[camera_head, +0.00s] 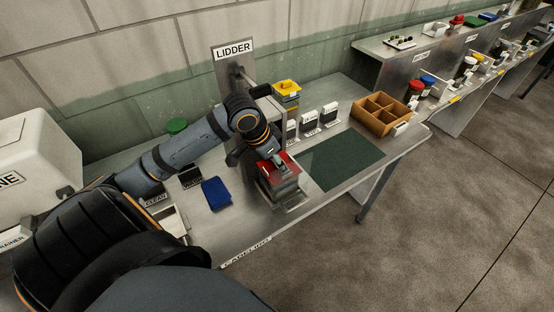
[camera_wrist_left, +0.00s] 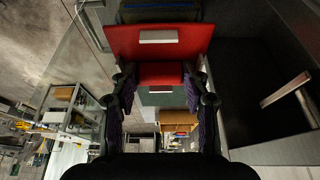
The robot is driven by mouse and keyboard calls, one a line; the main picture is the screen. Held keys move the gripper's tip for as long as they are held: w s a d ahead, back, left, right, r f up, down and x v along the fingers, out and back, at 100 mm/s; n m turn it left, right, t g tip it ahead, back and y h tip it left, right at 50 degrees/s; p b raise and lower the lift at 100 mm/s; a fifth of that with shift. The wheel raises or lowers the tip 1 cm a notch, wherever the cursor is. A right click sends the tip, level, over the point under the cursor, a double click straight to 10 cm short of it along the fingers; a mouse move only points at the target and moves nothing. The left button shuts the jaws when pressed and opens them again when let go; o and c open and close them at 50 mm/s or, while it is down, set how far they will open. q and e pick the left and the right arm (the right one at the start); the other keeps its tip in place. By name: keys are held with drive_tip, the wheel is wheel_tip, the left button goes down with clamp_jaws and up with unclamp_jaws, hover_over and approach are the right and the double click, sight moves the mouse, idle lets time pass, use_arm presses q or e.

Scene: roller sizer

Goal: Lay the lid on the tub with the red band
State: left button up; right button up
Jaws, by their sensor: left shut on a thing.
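My left gripper (camera_head: 270,160) is shut on a red piece (camera_head: 285,174), which I take to be the lid. In the left wrist view the red piece (camera_wrist_left: 160,75) is between the fingers of the left gripper (camera_wrist_left: 160,92), and a wider red face with a pale strip shows above it. A grey box-like tub (camera_head: 283,193) is directly below the red piece in the head view. The gripper hides part of both, and I cannot tell whether they touch. A red band cannot be told apart from the red piece. My right gripper is not in view.
The LIDDER sign (camera_head: 234,50) stands behind the arm. A yellow bin (camera_head: 286,88), white labelled holders and a brown divided box (camera_head: 383,112) are to the right. A blue cloth-like item (camera_head: 216,193) lies left of the tub. The dark green mat (camera_head: 342,160) is clear.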

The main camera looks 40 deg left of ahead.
use_arm(q)
drive_tip(key=shift+p, duration=0.3)
idle(0.5)
drive_tip(key=shift+f, duration=0.1)
idle(0.3)
drive_tip(key=o, duration=1.9)
wheel_tip(320, 180, up, 7)
drive_tip(key=p, duration=0.8)
